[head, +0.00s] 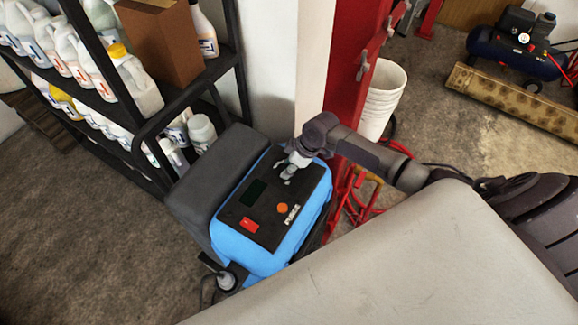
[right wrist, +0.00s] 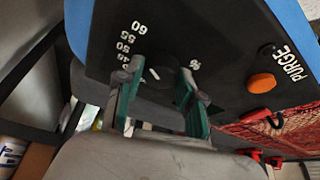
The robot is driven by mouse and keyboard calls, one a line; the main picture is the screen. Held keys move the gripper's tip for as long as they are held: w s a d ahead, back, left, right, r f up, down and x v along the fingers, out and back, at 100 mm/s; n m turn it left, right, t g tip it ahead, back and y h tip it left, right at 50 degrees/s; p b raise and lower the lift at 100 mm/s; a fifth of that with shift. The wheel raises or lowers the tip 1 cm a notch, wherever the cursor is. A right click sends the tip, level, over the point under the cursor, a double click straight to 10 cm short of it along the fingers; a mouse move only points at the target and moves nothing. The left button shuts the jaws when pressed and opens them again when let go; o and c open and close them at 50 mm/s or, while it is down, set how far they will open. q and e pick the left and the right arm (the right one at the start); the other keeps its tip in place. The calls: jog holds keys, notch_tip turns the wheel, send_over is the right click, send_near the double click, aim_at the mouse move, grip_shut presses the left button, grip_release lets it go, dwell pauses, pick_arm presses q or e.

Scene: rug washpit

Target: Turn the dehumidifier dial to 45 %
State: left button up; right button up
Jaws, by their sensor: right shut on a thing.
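The dehumidifier (head: 263,252) is a blue unit with a black top panel (head: 250,219). My right gripper (head: 289,172) is at the far end of that panel in the head view. In the right wrist view, my right gripper's fingers (right wrist: 157,84) stand on both sides of the dark round dial (right wrist: 156,76) and are shut on it. A short white mark shows on the dial. White numbers (right wrist: 124,47) run beside it, with 60, 55 and 50 readable; the lower ones are partly behind a finger. I cannot tell exactly which number the mark points to. My left gripper is not in view.
The panel has an orange PURGE button (head: 282,208), a red switch (head: 249,224) and a dark display (head: 253,191). A black shelf (head: 136,117) with bottles stands left. A red post (head: 349,90) and white bucket (head: 382,98) stand behind. A pale surface (head: 430,265) fills the lower right.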

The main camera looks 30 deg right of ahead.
jog(key=n+g+b, duration=0.1)
jog(key=n+b, duration=0.1)
jog(key=n, duration=0.1)
jog(key=n+g+y+b, duration=0.1)
jog(key=n+b, duration=0.1)
jog(key=b, duration=0.1)
jog(key=shift+w+d+f+n, duration=0.1)
jog(key=shift+w+f+n, duration=0.1)
jog(key=shift+n, duration=0.2)
jog(key=n+g+b, duration=0.1)
jog(key=n+b, duration=0.1)
jog(key=n, duration=0.1)
jog(key=shift+r+n+g+b, duration=0.15)
jog(key=shift+n+g+b, duration=0.35)
jog(key=shift+n+b, duration=0.65)
jog(key=shift+n, duration=0.25)
jog(key=o, duration=1.1)
jog(key=shift+o, duration=0.2)
